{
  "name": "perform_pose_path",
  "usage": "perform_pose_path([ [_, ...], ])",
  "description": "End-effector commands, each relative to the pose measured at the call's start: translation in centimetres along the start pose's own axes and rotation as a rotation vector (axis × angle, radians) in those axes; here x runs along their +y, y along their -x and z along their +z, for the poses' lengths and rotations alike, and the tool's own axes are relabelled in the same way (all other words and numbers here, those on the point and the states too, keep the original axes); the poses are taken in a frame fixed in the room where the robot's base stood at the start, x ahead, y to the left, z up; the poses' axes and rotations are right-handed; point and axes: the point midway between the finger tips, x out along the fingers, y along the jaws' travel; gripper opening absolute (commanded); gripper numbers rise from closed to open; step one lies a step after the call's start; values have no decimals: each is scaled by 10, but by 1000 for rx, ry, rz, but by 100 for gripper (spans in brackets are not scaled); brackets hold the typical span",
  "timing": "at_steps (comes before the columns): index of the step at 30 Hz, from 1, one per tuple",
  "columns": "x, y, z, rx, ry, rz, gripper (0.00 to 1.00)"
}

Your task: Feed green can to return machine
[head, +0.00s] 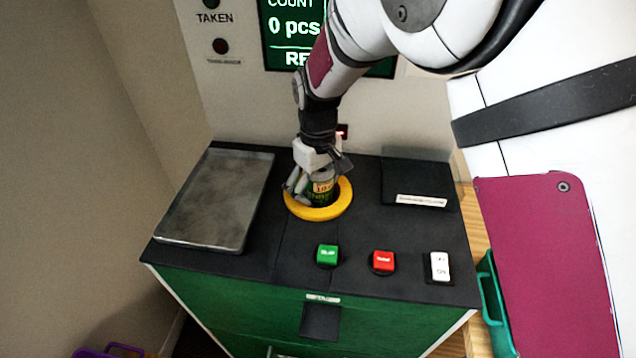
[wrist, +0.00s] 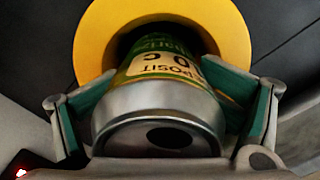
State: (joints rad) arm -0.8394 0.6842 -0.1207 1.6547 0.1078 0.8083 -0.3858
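A green can (head: 321,188) with a yellow label stands at the yellow ring (head: 327,211) of the return machine (head: 290,247). My gripper (head: 314,187) is above the ring with its fingers on both sides of the can. In the wrist view the can (wrist: 165,100) shows its silver top close to the camera, and its lower part enters the dark hole inside the yellow ring (wrist: 87,38). The gripper fingers (wrist: 165,120) with green pads press against the can's left and right sides. The can's bottom is hidden in the hole.
A grey metal tray (head: 217,198) lies left of the ring. A green button (head: 327,254), a red button (head: 383,261) and a white switch (head: 440,266) are in front. The screen (head: 290,27) behind reads 0 pcs. A dark flap (head: 420,181) is at right.

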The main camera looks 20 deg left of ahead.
Motion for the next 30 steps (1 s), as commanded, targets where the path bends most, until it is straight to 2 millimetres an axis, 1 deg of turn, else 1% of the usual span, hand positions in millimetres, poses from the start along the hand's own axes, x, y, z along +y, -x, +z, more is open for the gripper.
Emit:
perform_pose_path([
  [1,-5,-4,1,-8,4,-8,96],
  [2,-5,-4,1,-8,4,-8,100],
  [14,-2,2,0,-3,2,-4,100],
  [17,-2,8,0,-2,2,-3,100],
  [20,-2,22,-1,1,2,-2,100],
  [27,-2,72,-1,2,3,-3,100],
  [30,-2,90,-1,1,2,-2,100],
])
